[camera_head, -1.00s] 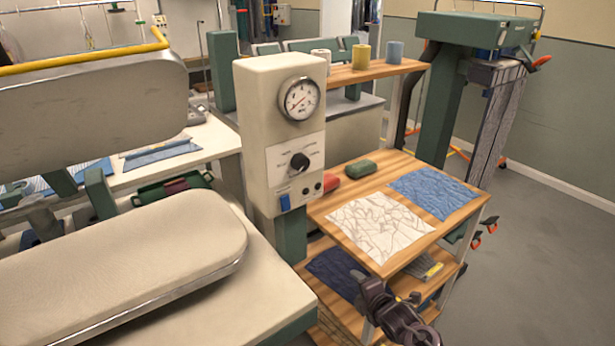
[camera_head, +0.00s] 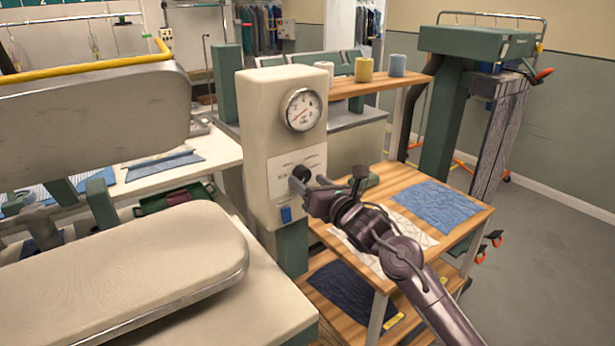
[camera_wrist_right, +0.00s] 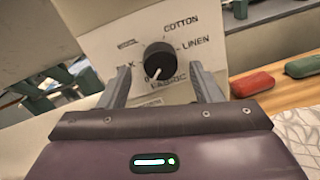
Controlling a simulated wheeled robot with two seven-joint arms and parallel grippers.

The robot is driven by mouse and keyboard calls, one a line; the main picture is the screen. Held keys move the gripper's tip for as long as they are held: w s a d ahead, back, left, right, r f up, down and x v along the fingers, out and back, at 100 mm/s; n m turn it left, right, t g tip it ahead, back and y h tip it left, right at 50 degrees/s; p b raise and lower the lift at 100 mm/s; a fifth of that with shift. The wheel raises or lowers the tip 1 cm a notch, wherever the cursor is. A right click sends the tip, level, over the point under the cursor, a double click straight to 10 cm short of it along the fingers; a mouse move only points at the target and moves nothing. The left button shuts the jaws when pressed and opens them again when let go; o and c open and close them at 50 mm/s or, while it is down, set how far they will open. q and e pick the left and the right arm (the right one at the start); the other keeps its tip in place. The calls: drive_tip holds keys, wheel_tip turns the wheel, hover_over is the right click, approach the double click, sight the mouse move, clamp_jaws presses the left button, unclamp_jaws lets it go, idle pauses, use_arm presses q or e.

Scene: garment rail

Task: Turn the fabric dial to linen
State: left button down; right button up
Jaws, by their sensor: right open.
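The black fabric dial (camera_wrist_right: 161,62) sits on the pale panel (camera_wrist_right: 120,45) of the press's control box (camera_head: 262,130). In the right wrist view, COTTON is printed above it and LINEN to its right. The dial's white pointer line points down and slightly left, toward the FABRIC lettering, away from LINEN. My right gripper (camera_wrist_right: 159,90) is open, with one finger on each side of the dial; I cannot tell whether either finger touches it. In the head view the dial (camera_head: 301,174) is partly hidden by my right gripper (camera_head: 316,186). My left gripper is not in view.
A round gauge (camera_head: 302,109) is above the dial and a blue switch (camera_head: 286,214) below. A wooden table (camera_head: 388,188) with white and blue cloths stands right of the box. A padded press board (camera_head: 120,265) fills the lower left.

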drive_tip(key=shift+x, duration=0.8)
drive_tip(key=c, duration=1)
